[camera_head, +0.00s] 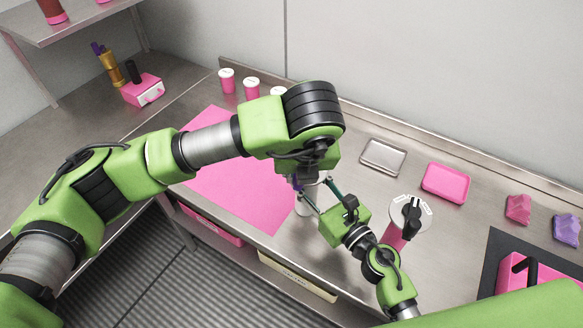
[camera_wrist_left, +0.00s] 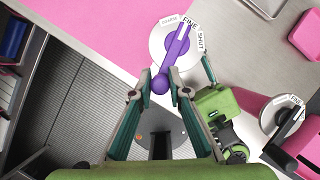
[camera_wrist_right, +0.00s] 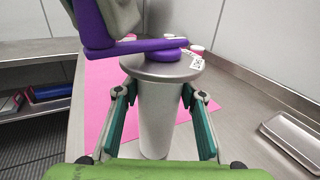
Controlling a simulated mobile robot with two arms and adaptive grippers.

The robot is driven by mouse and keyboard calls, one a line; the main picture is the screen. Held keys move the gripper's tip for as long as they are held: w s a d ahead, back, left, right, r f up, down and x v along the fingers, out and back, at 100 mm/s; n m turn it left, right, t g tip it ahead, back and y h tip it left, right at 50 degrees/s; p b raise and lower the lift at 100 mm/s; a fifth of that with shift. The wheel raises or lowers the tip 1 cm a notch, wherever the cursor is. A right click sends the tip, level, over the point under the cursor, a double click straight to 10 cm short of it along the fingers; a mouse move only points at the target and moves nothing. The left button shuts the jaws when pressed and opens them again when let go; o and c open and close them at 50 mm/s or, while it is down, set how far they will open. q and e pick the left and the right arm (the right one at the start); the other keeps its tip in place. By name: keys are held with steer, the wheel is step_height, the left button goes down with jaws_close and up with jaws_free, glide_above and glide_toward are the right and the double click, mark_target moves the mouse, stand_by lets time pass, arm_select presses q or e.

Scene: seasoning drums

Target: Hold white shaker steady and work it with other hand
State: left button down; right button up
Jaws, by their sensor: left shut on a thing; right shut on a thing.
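The white shaker (camera_wrist_right: 160,120) stands upright, with a grey lid (camera_wrist_right: 160,66) and a purple lever (camera_wrist_left: 181,42) on top. In the left wrist view the lid's rim carries labels including FINE and SHUT, and the lever's far end lies by FINE. My left gripper (camera_wrist_left: 158,92) is shut on the lever's rounded near end, from above. My right gripper (camera_wrist_right: 160,92) is shut around the shaker's body below the lid, one finger on each side. In the head view my left arm hides most of the shaker, and my right gripper (camera_head: 318,196) comes in from the right.
A pink shaker with a black lever (camera_head: 412,212) stands close to my right wrist. A metal tray (camera_head: 383,156) and a pink tray (camera_head: 446,182) lie behind. The pink mat (camera_head: 245,190) is left; several pink cups (camera_head: 251,89) stand at the back wall.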

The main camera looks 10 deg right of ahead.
arm_select(q)
steer(key=shift+s+d+n+g+y, duration=0.15)
steer(key=shift+d+n+y, duration=0.5)
steer(key=shift+n, duration=0.7)
steer(key=shift+s+d+n+g+y, duration=0.1)
steer(key=shift+d+n+y, duration=0.25)
steer(key=shift+d+n, duration=0.75)
steer(key=shift+s+d+n+g+y, duration=0.15)
steer(key=shift+d+n+y, duration=0.35)
steer(key=shift+n, duration=1.15)
steer(key=c, duration=1.9)
jaws_free()
steer(key=shift+r, duration=0.1)
steer(key=v, duration=1.1)
steer(key=shift+r, duration=0.4)
steer(key=shift+d, duration=0.1)
